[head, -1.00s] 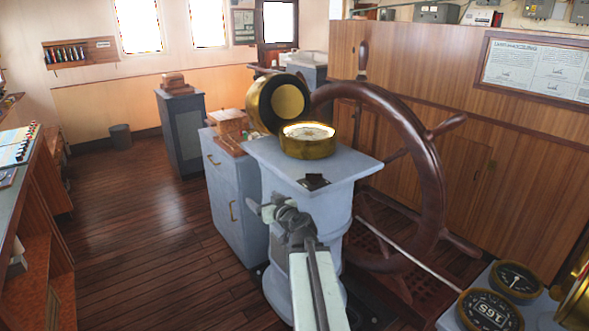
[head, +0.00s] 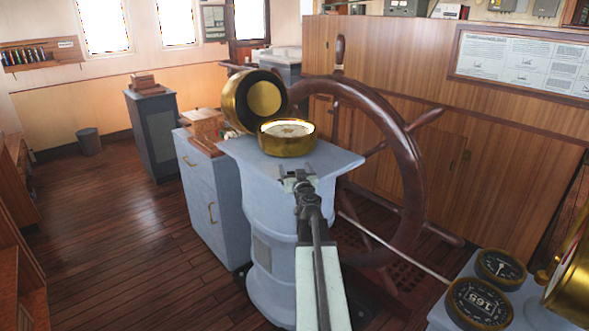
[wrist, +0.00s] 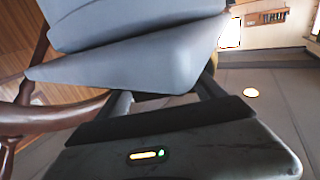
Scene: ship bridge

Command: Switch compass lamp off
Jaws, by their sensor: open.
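The brass compass (head: 286,138) sits on the grey pedestal's top (head: 335,165), with its round brass hood (head: 240,108) tipped open behind it. My gripper (head: 296,176) is open and empty at the near edge of the pedestal top, in front of the compass. A small dark plate on that edge, perhaps the lamp switch, is now mostly hidden behind my gripper. In the wrist view my two fingers (wrist: 165,92) are spread, and the grey slab of the pedestal top (wrist: 140,65) fills the space beyond them. I cannot tell whether they touch it.
A wooden steering wheel (head: 412,160) stands close on the right of the pedestal. A grey cabinet (head: 208,190) is at its left. Gauges (head: 478,303) are at the lower right. The wooden floor at the left (head: 110,220) is clear.

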